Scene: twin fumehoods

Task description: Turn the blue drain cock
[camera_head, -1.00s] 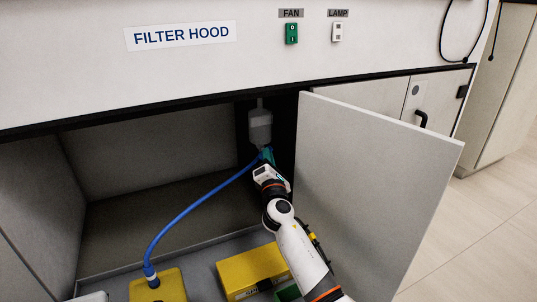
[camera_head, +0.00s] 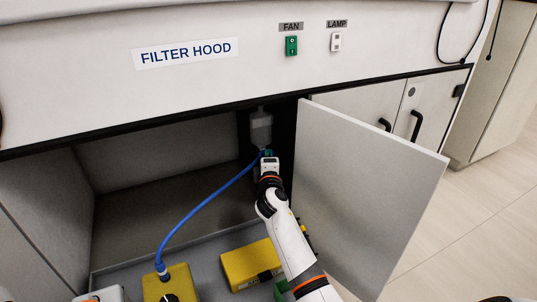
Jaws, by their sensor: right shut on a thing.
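The blue drain cock (camera_head: 266,153) sits under a grey bottle-like fitting (camera_head: 261,128) at the back of the open cabinet below the filter hood. Only a small blue-teal part of it shows; my gripper hides the rest. My right gripper (camera_head: 268,160) reaches in from below and is shut on the cock. Its fingertips are small and mostly hidden. A blue hose (camera_head: 205,205) runs from near the cock down to a yellow container (camera_head: 170,285). My left gripper is not in view.
The open cabinet door (camera_head: 365,190) stands close to the right of my right arm. A yellow box (camera_head: 250,265) lies on the cabinet floor left of my forearm. The cabinet's left interior is clear above the hose. A green fan switch (camera_head: 291,46) is on the panel above.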

